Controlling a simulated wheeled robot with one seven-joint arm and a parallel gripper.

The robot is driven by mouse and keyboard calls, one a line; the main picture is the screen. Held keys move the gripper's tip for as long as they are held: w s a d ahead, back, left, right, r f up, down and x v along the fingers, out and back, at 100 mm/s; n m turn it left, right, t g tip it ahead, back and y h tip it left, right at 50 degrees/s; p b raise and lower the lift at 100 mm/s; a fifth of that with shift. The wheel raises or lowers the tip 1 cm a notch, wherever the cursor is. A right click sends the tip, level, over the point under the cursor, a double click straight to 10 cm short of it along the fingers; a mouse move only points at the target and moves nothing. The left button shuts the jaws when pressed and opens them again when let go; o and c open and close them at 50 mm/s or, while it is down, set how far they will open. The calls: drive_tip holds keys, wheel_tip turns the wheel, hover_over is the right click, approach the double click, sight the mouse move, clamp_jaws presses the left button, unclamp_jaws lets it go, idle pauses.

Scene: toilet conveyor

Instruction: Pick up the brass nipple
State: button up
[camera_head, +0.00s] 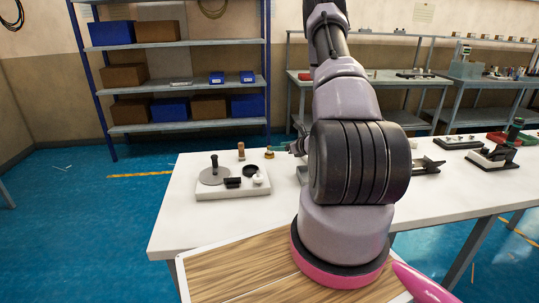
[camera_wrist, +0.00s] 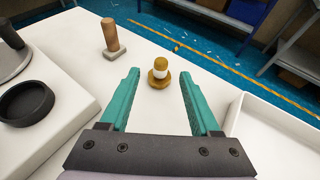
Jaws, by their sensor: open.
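The brass nipple (camera_wrist: 160,73) stands upright on the white table, with a brass top, a pale band and a wider brass base. It also shows small in the head view (camera_head: 269,154), just left of my gripper. My gripper (camera_wrist: 159,80) is open, with its teal fingers to the left and right of the nipple in the wrist view. A gap shows on both sides, and neither finger appears to touch it. I cannot tell exactly how high the fingertips are above the table.
A wooden-handled piece on a grey base (camera_wrist: 113,38) stands left of the nipple. A white fixture block (camera_head: 208,189) with black parts lies further left. A white tray edge (camera_wrist: 266,125) is at the right in the wrist view. The table's far edge is close behind.

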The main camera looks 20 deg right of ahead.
drive_tip(key=x, duration=0.7)
drive_tip(key=shift+w+f, duration=0.2)
drive_tip(key=shift+w, duration=0.1)
drive_tip(key=shift+d, duration=0.1)
clamp_jaws()
